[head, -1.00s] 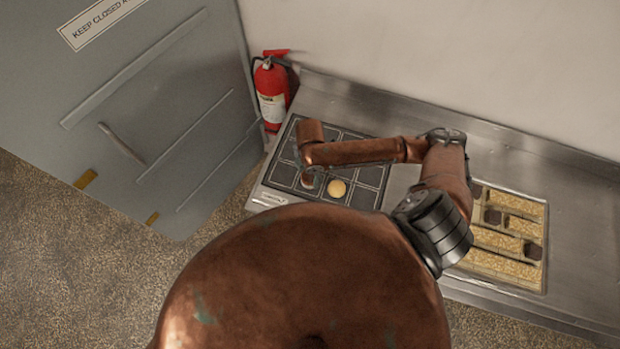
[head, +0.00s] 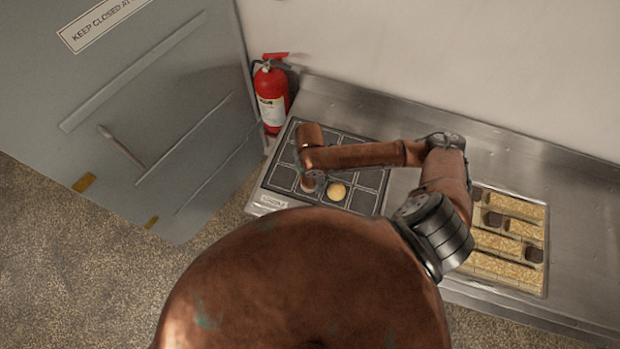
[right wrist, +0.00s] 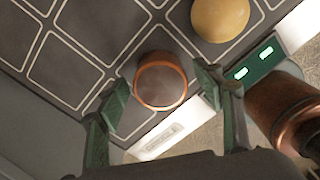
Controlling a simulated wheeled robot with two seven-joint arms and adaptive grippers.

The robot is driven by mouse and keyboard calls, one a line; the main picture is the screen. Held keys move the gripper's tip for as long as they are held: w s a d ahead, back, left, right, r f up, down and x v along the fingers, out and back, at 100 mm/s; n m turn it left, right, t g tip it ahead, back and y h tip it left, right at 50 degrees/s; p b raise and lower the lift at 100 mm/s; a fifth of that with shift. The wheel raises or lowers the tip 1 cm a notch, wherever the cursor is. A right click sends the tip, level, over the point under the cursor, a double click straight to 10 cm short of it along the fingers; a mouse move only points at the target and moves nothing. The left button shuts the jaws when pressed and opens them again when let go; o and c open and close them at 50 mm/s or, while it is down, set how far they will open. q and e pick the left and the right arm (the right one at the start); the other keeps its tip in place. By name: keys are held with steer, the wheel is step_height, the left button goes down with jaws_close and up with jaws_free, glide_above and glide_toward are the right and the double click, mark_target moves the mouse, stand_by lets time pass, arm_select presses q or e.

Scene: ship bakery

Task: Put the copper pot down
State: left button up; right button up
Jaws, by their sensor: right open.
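The small copper pot (right wrist: 161,82) stands on the dark gridded top in the right wrist view, with its round rim facing the camera. In the head view the pot (head: 313,183) shows only partly, below my right arm. My right gripper (right wrist: 163,88) is open, with one green finger on each side of the pot and a visible gap to each. In the head view its fingers are mostly hidden by my arm. My left gripper is in neither view.
A yellow round thing (head: 336,190) sits on the gridded top (head: 366,199) close to the pot. A tray (head: 497,284) with grain-like filling and dark blocks is set in the steel counter (head: 585,235) to the right. A red fire extinguisher (head: 271,95) stands behind left.

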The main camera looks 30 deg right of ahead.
mark_target(309, 179)
step_height(309, 179, up, 12)
steer(key=shift+r, duration=0.15)
stand_by(0.3)
steer(key=shift+w+a, duration=0.1)
stand_by(0.4)
